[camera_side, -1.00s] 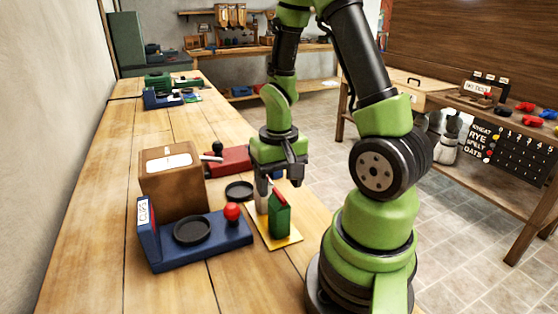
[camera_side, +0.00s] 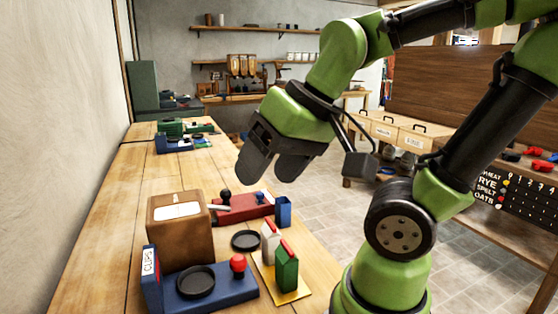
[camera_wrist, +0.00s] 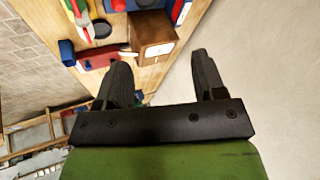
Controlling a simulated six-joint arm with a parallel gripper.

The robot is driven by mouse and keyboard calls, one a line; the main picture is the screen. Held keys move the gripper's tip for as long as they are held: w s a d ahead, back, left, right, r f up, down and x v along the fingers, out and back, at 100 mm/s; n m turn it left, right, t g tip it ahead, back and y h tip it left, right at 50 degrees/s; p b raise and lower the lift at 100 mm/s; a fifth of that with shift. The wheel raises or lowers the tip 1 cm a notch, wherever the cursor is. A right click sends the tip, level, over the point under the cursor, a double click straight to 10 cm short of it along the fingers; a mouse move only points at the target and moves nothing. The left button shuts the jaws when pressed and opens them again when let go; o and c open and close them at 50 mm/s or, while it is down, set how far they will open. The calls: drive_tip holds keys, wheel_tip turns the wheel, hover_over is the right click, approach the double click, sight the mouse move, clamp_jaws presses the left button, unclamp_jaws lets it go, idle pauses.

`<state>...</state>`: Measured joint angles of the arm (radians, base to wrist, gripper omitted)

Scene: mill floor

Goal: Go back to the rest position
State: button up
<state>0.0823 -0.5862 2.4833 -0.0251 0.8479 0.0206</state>
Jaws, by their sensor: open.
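My gripper (camera_side: 274,172) is high above the wooden bench (camera_side: 120,215) in the side view, with its two dark fingers apart and nothing between them. The wrist view also shows the fingers (camera_wrist: 162,75) spread and empty. Below in the side view, a green carton (camera_side: 286,268) and a white carton (camera_side: 269,242) with red tops stand upright on a yellow board (camera_side: 291,295). My gripper is well clear of both. No rest position is marked in view.
A brown box (camera_side: 180,236), a blue fixture (camera_side: 215,294) with a red knob, a red fixture (camera_side: 243,207), a black disc (camera_side: 245,240) and a blue cup (camera_side: 284,211) stand on the bench. A side table with red parts is at the right. The air around my gripper is clear.

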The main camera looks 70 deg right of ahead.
drive_tip(key=shift+s+a+r+n+t+y, duration=0.5)
drive_tip(key=shift+s+a+r, duration=0.35)
drive_tip(key=shift+s+a, duration=0.15)
idle(0.5)
